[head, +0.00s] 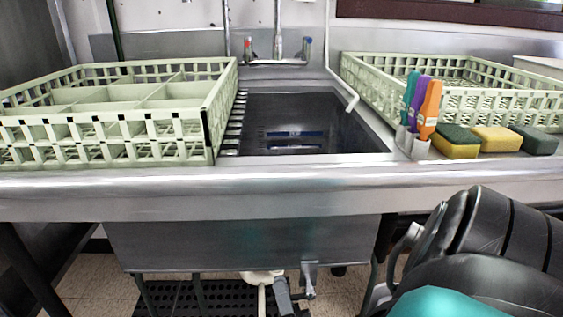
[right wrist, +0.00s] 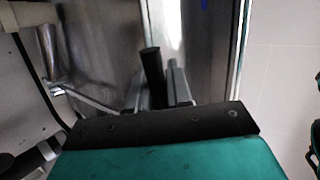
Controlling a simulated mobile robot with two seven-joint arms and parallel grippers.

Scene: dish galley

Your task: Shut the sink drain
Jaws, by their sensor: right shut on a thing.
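The steel sink (head: 240,240) has a dark basin (head: 300,110). Below it, a pale drain fitting (head: 262,274) shows with a dark grey drain handle (head: 283,297) beside it. My right gripper (right wrist: 157,88) is shut on a dark bar-shaped handle (right wrist: 150,62) in the right wrist view, which looks like the drain handle. My black and teal right arm enters at the lower right of the head view. I cannot clearly make out its fingertips there. I cannot tell whether the drain is open or shut. My left gripper is not in view.
Pale green dish racks stand on both sides of the basin, left (head: 110,130) and right (head: 500,105). Colored upright tools (head: 430,108) and several sponges (head: 495,140) line the right counter. A metal bracket (head: 309,278) hangs under the sink. A black mat (head: 180,300) lies on the floor.

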